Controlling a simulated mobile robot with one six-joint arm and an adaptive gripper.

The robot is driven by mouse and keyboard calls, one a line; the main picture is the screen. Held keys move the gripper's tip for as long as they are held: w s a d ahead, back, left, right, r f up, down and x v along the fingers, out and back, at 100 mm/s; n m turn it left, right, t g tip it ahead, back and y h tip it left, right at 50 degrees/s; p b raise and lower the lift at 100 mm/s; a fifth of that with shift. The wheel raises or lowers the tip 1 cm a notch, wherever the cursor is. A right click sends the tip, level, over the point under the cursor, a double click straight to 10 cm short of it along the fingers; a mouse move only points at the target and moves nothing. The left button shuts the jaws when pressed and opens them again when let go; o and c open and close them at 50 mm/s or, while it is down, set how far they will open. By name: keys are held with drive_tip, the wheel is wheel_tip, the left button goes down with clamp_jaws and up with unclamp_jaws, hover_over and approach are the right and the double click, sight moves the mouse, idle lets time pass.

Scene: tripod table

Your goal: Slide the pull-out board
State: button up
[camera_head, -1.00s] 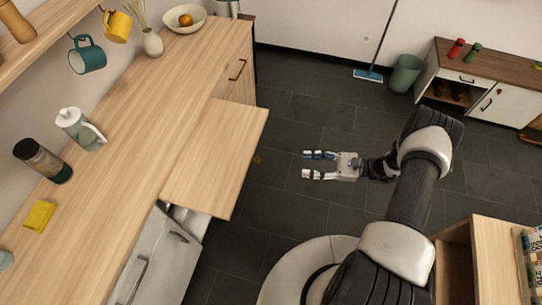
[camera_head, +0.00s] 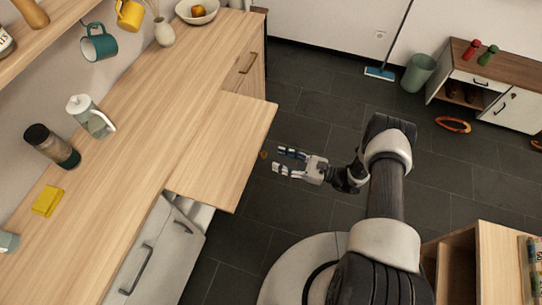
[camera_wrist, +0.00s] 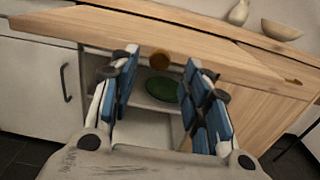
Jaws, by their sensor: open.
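The pull-out board (camera_head: 226,150) is a light wood panel that sticks out from under the counter's front edge in the head view. In the wrist view the board (camera_wrist: 150,33) crosses the upper picture, with its front edge facing me. A round brown knob (camera_wrist: 159,60) shows below the board's edge, between my fingers in the picture; it also shows in the head view (camera_head: 263,155). My gripper (camera_head: 282,161) is open and empty, with blue finger pads. It is just right of the board's front edge and apart from it.
The counter (camera_head: 130,130) carries a yellow sponge (camera_head: 47,201), a dark-lidded jar (camera_head: 52,146) and a white-lidded jug (camera_head: 90,117). Below the board an open cabinet holds a green dish (camera_wrist: 162,89). A wooden shelf unit (camera_head: 480,260) stands at lower right. Dark floor is clear between.

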drive_tip(key=shift+x, duration=2.25)
clamp_jaws()
